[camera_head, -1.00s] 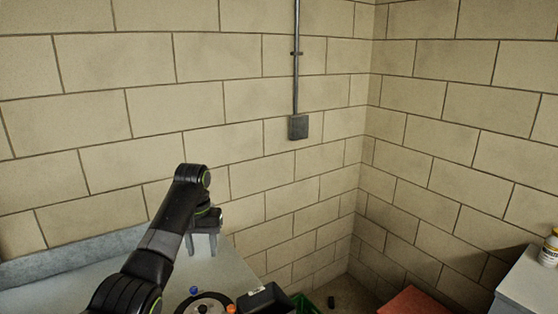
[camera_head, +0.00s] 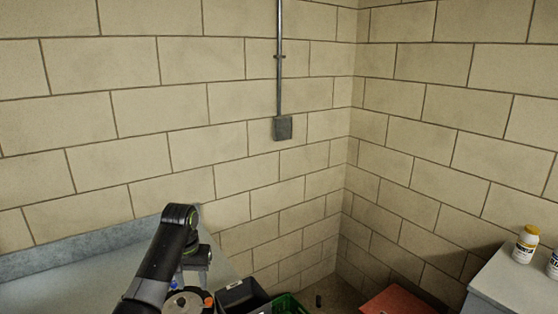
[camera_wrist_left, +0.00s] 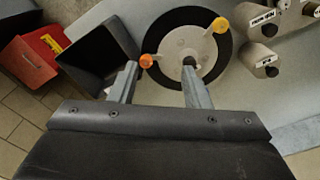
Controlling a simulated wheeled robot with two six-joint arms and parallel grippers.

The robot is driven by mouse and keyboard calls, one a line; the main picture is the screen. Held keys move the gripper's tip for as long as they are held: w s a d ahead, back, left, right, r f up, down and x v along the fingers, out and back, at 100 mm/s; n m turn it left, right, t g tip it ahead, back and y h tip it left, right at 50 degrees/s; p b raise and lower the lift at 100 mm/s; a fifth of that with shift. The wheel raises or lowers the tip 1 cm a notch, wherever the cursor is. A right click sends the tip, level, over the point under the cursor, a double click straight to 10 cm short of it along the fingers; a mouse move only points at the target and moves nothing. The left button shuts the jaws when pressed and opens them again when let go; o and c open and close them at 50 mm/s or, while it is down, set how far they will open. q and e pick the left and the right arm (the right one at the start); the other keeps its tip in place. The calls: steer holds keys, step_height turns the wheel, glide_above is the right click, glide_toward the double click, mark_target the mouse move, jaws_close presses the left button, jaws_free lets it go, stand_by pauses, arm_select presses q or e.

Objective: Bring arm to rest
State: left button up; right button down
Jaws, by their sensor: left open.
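My left arm (camera_head: 160,262) comes in from the lower left in the head view, bent over the grey bench. My left gripper (camera_wrist_left: 160,85) is open and empty in the left wrist view. Its two fingers are apart, above a round light disc (camera_wrist_left: 190,52) with a dark rim and orange and yellow knobs. In the head view the gripper is partly hidden behind the arm. My right gripper is not in view.
A dark bin (camera_head: 240,295) and a green crate (camera_head: 288,304) stand right of the bench (camera_head: 50,285). A red box (camera_head: 398,301) is on the floor. White bottles (camera_head: 525,244) stand on a grey cabinet (camera_head: 510,285). Labelled cylinders (camera_wrist_left: 262,55) lie near the disc.

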arm_select(q)
steer(key=s+a+f+t, duration=0.1)
steer(key=s+a+f, duration=0.1)
steer(key=s+f, duration=0.7)
steer(key=s+a+f+t, duration=0.1)
steer(key=s+a+f, duration=0.2)
steer(key=s+f, duration=0.55)
steer(key=s+a+r+t+y, duration=0.1)
steer(key=s+r, duration=0.2)
steer(key=s, duration=1)
steer(key=s+a+r+y, duration=0.1)
steer(key=s+a+r, duration=0.1)
steer(key=s, duration=1.2)
step_height(320, 180, down, 26)
steer(key=w+a+r+g+b, duration=0.1)
steer(key=b, duration=0.2)
steer(key=s+f+b, duration=0.1)
steer(key=s+f, duration=0.6)
steer(key=f, duration=0.3)
steer(key=s+d+f+g+h+b, duration=0.1)
steer(key=s+f, duration=0.7)
steer(key=f, duration=0.3)
steer(key=shift+s, duration=0.2)
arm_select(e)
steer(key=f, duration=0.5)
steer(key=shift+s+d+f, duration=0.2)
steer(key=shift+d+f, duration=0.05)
